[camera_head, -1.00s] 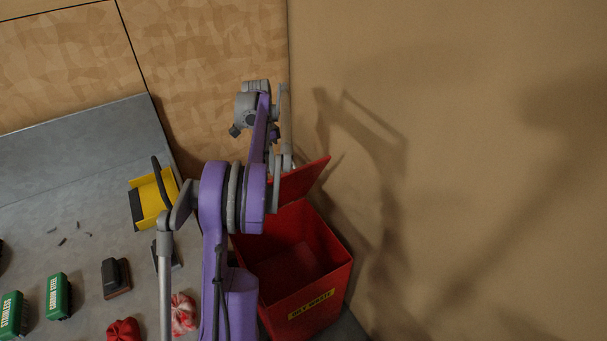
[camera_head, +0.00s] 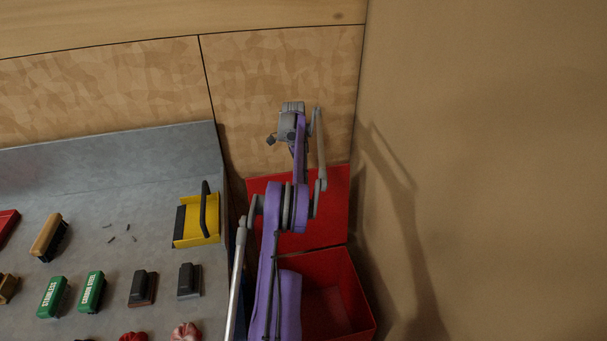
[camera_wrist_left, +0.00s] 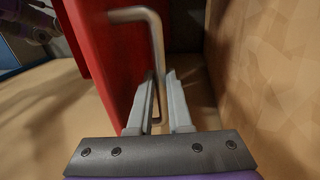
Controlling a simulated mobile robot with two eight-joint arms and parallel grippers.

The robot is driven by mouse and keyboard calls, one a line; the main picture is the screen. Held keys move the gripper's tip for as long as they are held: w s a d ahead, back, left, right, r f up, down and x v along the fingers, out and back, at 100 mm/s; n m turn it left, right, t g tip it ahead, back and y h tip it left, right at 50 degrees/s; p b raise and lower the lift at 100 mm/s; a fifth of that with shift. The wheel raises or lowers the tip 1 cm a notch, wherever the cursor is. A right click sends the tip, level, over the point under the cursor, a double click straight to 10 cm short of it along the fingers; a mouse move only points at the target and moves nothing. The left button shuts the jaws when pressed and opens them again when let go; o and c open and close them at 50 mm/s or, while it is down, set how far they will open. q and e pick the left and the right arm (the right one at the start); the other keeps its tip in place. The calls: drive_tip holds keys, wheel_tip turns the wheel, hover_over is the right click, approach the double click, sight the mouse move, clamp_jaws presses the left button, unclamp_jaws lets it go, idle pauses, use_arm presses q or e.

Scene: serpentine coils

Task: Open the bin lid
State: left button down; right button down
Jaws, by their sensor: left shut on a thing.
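The red bin (camera_head: 352,285) stands on the right beside the wall, partly behind my purple left arm. Its red lid (camera_head: 335,205) stands raised at the bin's back edge, and the bin's mouth is open. In the left wrist view, the lid (camera_wrist_left: 108,50) is a red panel at the left with a grey bar handle (camera_wrist_left: 155,35). My left gripper (camera_wrist_left: 158,85) is shut on this handle, with one finger on each side of the bar. The head view does not clearly show the left fingertips. My right gripper is in neither view.
A grey worktop (camera_head: 110,160) lies to the left. It holds a yellow dustpan (camera_head: 190,232), a wooden brush (camera_head: 47,238), green blocks (camera_head: 91,292) and dark blocks (camera_head: 143,288). A plain wall (camera_head: 480,170) is close on the bin's right.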

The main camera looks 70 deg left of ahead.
use_arm(q)
drive_tip(key=shift+a, duration=0.15)
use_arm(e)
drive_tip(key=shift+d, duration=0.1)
use_arm(q)
drive_tip(key=c, duration=1.2)
unclamp_jaws()
drive_tip(key=o, duration=0.4)
drive_tip(key=shift+a+f, duration=0.15)
drive_tip(key=shift+c, duration=0.2)
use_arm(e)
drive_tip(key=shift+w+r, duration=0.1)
use_arm(q)
drive_tip(key=shift+r, duration=0.45)
drive_tip(key=p+v, duration=0.2)
drive_tip(key=v, duration=0.4)
drive_tip(key=shift+r+p, duration=0.3)
drive_tip(key=shift+r, duration=0.05)
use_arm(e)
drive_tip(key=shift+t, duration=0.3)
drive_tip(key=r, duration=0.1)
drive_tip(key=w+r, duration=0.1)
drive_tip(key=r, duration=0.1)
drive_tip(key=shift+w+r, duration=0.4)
